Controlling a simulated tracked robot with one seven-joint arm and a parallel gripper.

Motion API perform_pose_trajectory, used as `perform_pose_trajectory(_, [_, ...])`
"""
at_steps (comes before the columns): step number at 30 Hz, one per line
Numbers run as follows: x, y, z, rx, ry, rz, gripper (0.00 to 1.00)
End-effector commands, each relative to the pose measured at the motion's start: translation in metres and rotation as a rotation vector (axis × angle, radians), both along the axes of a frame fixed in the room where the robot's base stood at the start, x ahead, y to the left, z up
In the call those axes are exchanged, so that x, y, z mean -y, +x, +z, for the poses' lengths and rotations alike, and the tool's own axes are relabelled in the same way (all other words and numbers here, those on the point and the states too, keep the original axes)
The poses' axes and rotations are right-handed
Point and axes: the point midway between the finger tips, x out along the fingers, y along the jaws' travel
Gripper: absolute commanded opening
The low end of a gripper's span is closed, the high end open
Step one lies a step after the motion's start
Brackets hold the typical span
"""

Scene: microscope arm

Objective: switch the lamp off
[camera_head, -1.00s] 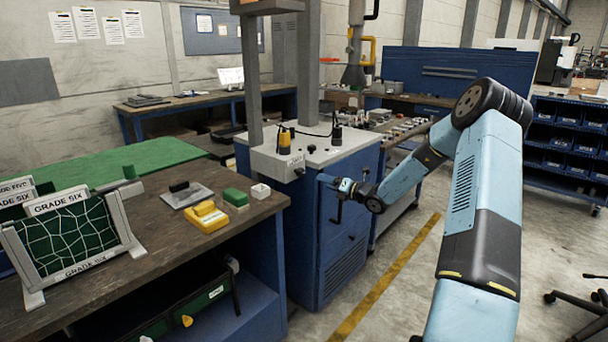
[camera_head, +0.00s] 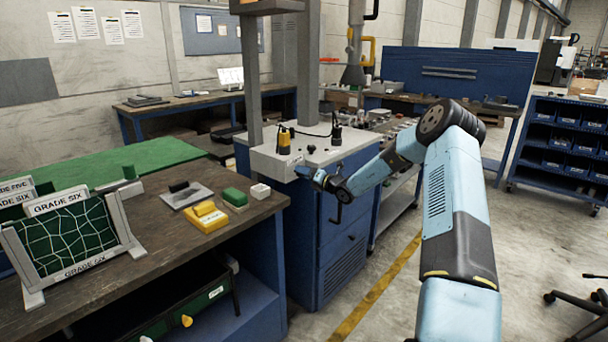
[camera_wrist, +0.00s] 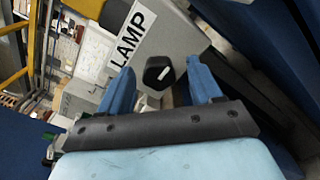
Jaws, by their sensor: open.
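The lamp switch is a black knob (camera_wrist: 158,72) with a white pointer mark, on a grey-white panel beside a "LAMP" label (camera_wrist: 131,38) in the wrist view. The mark slants to the upper right in that view. My gripper (camera_wrist: 160,90) is open, with one blue finger on each side of the knob in the picture. I see no contact. In the head view my gripper (camera_head: 306,174) is close to the front of the white-topped cabinet (camera_head: 344,155), and the knob is hard to make out there.
Yellow-and-black (camera_head: 284,140) and black (camera_head: 336,135) devices with cables stand on the cabinet, between grey posts. A black crank handle (camera_head: 340,205) is on its front below my gripper. A wooden bench (camera_head: 120,245) stands left.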

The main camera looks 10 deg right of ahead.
Motion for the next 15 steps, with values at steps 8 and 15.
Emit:
perform_pose_trajectory(8, [-0.0092, 0.0125, -0.0002, -0.001, 0.000, -0.001, 0.64])
perform_pose_trajectory(15, [-0.0093, 0.0126, -0.0002, -0.001, 0.000, -0.001, 0.64])
